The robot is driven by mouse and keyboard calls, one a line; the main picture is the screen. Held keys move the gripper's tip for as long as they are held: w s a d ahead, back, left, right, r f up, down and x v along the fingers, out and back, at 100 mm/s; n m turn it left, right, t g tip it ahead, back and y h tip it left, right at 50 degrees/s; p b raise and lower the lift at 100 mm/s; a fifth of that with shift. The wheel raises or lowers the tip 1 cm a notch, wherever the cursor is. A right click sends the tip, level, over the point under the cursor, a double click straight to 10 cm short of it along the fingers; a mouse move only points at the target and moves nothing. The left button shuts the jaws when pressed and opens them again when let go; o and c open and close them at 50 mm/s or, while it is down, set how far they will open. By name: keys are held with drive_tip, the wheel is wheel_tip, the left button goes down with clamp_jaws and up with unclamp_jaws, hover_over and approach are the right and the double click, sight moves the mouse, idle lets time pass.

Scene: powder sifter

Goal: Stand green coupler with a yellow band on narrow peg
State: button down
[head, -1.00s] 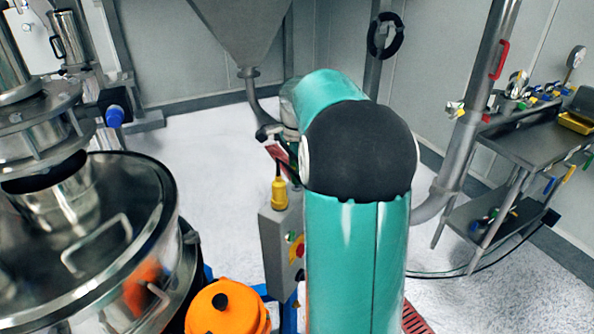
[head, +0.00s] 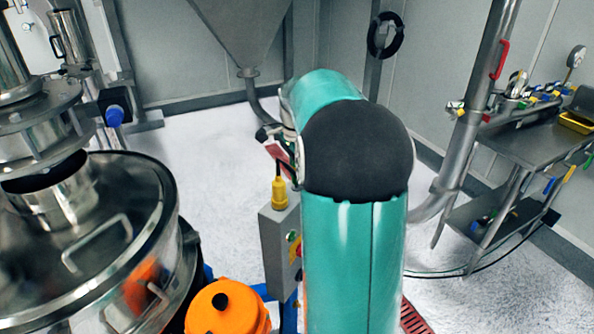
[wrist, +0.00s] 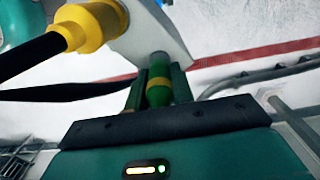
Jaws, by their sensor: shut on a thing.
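The green coupler with a yellow band (wrist: 159,85) is between the two dark fingers of my gripper (wrist: 160,74) in the wrist view. My gripper is shut on it. The coupler's far end points up in the picture, in front of a pale grey box face; I cannot tell whether they touch. In the head view my own arm hides my gripper and the coupler. I cannot make out the narrow peg in either view.
A grey control box (head: 280,240) with a yellow connector (head: 279,192) stands just left of my arm. The yellow connector and black cable are close in the wrist view (wrist: 88,25). A steel sifter (head: 95,225) is at left, and a steel bench (head: 525,140) with small fittings at right.

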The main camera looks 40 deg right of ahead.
drive_tip(key=shift+f, duration=0.6)
idle(0.3)
drive_tip(key=c, duration=1.1)
unclamp_jaws()
wheel_tip(320, 180, up, 14)
drive_tip(key=shift+f, duration=0.15)
drive_tip(key=shift+a, duration=0.1)
